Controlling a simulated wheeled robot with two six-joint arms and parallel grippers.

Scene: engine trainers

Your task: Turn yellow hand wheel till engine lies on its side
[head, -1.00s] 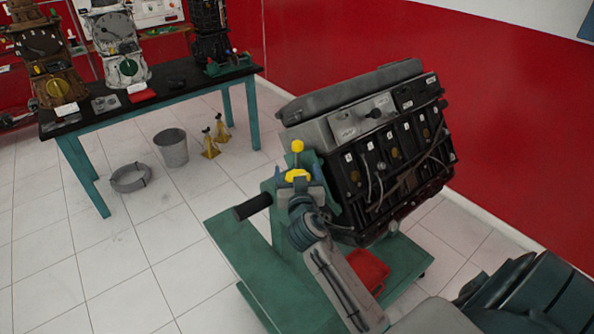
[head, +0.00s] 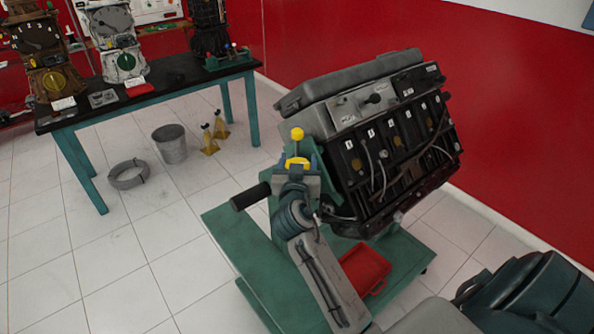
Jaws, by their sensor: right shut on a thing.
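The dark engine (head: 395,150) with its grey cover (head: 350,80) hangs tilted on a green stand (head: 225,225) in the head view. Its labelled side faces me and slants partly upward. The yellow hand wheel (head: 298,162) is at the near end of the stand, mostly hidden behind my gripper. A yellow knob (head: 297,134) stands up above it. My right gripper (head: 297,170) is shut on the hand wheel, its arm reaching in from the lower right. My left gripper is out of view.
A black handle (head: 250,196) sticks out left of the gripper. A red tray (head: 364,270) lies on the stand's base. A bench (head: 140,97) with trainers, a grey bucket (head: 170,145) and yellow jack stands (head: 208,142) are behind left.

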